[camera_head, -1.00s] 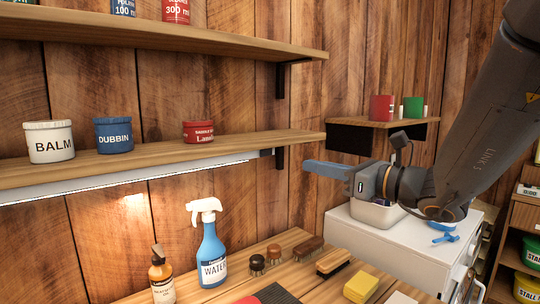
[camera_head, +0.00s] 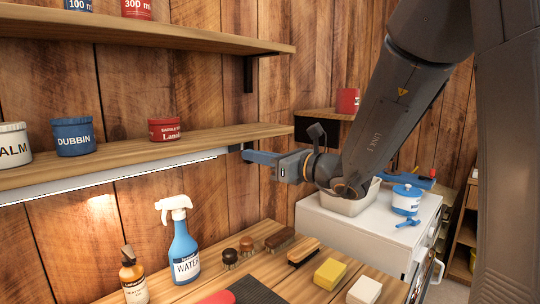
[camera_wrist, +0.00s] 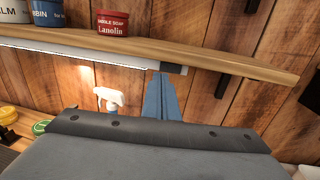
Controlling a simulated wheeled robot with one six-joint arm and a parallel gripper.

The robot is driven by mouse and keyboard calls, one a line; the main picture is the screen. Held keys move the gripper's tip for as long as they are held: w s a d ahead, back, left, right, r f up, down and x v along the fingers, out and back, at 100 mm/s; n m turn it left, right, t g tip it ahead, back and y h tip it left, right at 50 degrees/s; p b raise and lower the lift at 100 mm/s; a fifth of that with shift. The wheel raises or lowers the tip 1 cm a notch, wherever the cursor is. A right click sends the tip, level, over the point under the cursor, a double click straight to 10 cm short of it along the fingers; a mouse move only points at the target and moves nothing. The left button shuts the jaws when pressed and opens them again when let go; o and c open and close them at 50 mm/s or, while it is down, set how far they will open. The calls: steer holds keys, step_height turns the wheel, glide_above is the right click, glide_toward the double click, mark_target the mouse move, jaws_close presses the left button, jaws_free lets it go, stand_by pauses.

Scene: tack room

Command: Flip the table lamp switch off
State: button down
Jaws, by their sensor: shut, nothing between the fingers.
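A long white strip lamp (camera_head: 110,177) runs under the middle shelf. It is lit and throws a bright patch on the wall; I see no standing table lamp. Its right end has a dark grey block (camera_head: 236,149), perhaps the switch, and this also shows in the wrist view (camera_wrist: 173,69). My gripper (camera_head: 246,156), with blue fingers, is shut and empty. It points left at the strip's right end. In the wrist view the fingertips (camera_wrist: 160,76) overlap the end of the strip. I cannot tell whether they touch it.
The wooden shelf (camera_head: 190,140) lies just above my gripper and carries a Dubbin tin (camera_head: 73,138) and a red tin (camera_head: 164,130). Below, a spray bottle (camera_head: 183,245), brushes and a yellow sponge (camera_head: 329,273) stand on the bench. A white cabinet (camera_head: 350,237) stands at right.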

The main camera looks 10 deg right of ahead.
mark_target(230, 151)
steer(key=p+x, duration=0.1)
steer(key=x, duration=0.4)
steer(key=shift+w+a, duration=0.1)
steer(key=shift+a, duration=0.05)
steer(key=shift+a, duration=0.15)
stand_by(0.4)
steer(key=shift+s+d, duration=0.2)
steer(key=shift+s, duration=0.05)
steer(key=s+d+b, duration=0.2)
steer(key=s+d, duration=0.3)
steer(key=s, duration=0.7)
steer(key=shift+d+b, duration=0.3)
steer(key=shift+d, duration=0.1)
